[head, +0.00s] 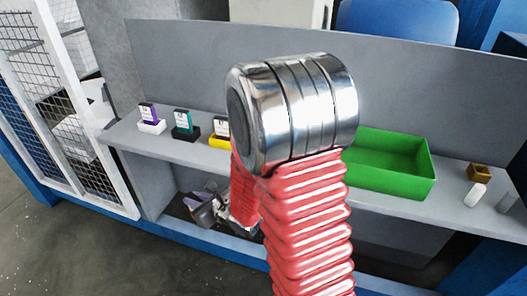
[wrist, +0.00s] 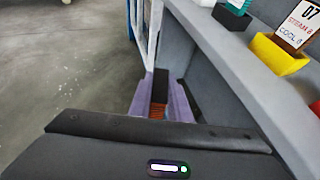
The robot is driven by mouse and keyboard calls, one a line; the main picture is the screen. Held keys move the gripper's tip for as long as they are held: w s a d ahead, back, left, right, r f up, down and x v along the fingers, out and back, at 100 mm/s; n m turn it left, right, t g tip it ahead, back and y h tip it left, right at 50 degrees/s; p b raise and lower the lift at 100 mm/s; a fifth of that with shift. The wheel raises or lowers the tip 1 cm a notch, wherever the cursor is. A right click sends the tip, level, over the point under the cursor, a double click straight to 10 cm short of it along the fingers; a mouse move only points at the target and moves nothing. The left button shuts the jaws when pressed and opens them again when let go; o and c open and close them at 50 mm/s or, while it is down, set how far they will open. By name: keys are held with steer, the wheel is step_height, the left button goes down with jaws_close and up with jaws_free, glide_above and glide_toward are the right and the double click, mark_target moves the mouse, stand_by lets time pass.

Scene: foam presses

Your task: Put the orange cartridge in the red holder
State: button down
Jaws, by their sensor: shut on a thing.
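My gripper (wrist: 160,100) has lavender fingers and is shut on a dark, narrow thing with an orange part (wrist: 157,111), which looks like the orange cartridge. In the head view my gripper (head: 204,208) hangs below the shelf's front edge, left of my arm; the cartridge cannot be made out there.
A green bin (head: 400,178) and a small brown box (head: 479,172) are right. A white mesh panel (head: 75,110) stands left.

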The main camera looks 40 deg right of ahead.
steer(key=shift+a, duration=0.3)
